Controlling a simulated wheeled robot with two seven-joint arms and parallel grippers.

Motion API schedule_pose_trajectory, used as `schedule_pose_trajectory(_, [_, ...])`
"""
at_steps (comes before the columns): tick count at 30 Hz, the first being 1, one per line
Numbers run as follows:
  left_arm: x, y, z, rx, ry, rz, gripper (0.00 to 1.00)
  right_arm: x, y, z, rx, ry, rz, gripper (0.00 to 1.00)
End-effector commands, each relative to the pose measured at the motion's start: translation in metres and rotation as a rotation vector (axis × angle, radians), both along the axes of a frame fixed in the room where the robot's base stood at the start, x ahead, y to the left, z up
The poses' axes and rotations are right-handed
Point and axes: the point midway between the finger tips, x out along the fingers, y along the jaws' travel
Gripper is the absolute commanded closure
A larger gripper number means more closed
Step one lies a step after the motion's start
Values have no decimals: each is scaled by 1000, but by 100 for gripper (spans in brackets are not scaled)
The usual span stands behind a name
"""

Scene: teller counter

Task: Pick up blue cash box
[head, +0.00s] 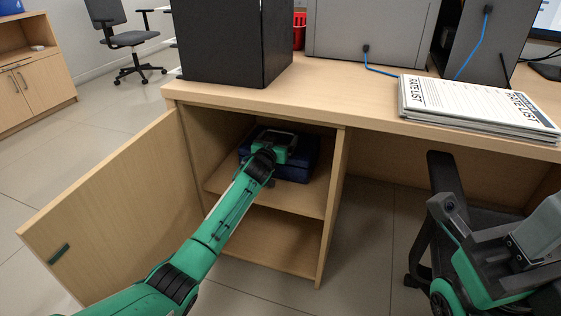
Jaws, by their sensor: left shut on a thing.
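The blue cash box (301,170) sits on the upper shelf (232,180) inside the open cabinet under the counter. My left arm reaches in from the lower left. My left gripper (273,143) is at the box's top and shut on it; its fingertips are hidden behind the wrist. The wrist and gripper cover the middle of the box. My right arm (495,245) is at the lower right, well away from the cabinet. The fingers of my right gripper cannot be made out clearly.
The cabinet door (115,215) stands open to the left. The counter (330,100) above holds a black box-shaped unit (222,45), a grey case with blue cables and a stack of rate lists (475,105). A cabinet side panel (333,205) stands right of the box. The lower compartment looks empty.

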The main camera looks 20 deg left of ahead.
Motion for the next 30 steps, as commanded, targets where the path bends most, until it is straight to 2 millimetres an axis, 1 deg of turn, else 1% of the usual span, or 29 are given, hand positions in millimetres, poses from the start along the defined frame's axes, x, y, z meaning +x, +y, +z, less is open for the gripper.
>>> schedule_pose_trajectory(1, [1,0,8,-1,-13,-2,79,0,0,1,0,0,0,64])
schedule_pose_trajectory(7, [1,0,8,-1,-11,-2,80,0,0,1,0,-1,0,64])
schedule_pose_trajectory(11, [1,0,15,-1,-11,-2,80,-1,0,5,2,-4,-1,64])
schedule_pose_trajectory(14, [1,0,26,-2,-12,-2,80,-1,-1,7,5,0,-2,64])
schedule_pose_trajectory(17, [1,0,40,-1,-13,-3,80,4,-2,-2,-12,34,-13,64])
schedule_pose_trajectory(24, [1,0,75,-1,-15,-2,80,9,-14,-7,1,73,-47,64])
schedule_pose_trajectory(30, [1,0,97,0,-14,-2,80,10,-21,-11,8,94,-69,64])
